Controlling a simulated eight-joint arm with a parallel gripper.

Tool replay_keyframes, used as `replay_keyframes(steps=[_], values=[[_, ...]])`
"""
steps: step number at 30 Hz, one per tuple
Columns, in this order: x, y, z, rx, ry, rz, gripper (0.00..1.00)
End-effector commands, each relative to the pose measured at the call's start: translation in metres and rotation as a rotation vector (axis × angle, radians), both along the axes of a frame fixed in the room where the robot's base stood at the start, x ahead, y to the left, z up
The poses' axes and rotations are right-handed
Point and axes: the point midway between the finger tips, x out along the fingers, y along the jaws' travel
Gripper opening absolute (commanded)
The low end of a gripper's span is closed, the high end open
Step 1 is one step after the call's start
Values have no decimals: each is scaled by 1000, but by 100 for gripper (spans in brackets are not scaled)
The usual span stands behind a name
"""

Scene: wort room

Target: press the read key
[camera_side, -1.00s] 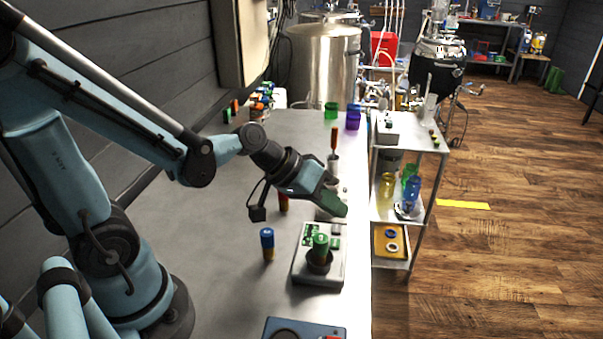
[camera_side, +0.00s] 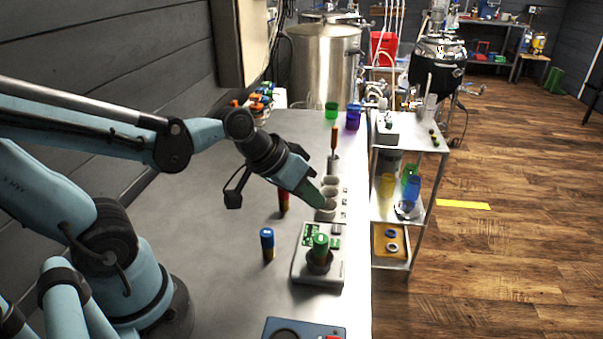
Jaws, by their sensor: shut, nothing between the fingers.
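The pale meter (camera_side: 301,270) sits on the steel bench, with a green display panel (camera_side: 310,231) at its far left. Small keys (camera_side: 335,242) sit at its right; their labels are too small to read, so I cannot tell which is the read key. A green-capped vial (camera_side: 320,243) stands upright in the meter's dark round well. My gripper (camera_side: 318,201) is shut and empty, its green fingers pointing down and right. It is above the bench just beyond the meter's far edge, apart from the keys.
Pale round cups (camera_side: 329,190) stand in a row just behind my fingers, with an orange-handled tool (camera_side: 334,138) beyond. A blue-capped vial (camera_side: 267,243) stands left of the meter and a red one (camera_side: 283,202) farther back. A blue device (camera_side: 290,326) is at the near edge.

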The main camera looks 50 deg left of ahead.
Motion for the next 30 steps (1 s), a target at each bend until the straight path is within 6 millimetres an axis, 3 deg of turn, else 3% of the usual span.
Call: replay_keyframes(steps=[6, 11, 23, 30], values=[[-23, 18, 14, 178, -2, -12, 0], [-30, 25, 19, 233, -6, -15, 0], [-30, 25, 21, 244, 0, -24, 0], [-18, 16, 33, 301, 91, -156, 0]])
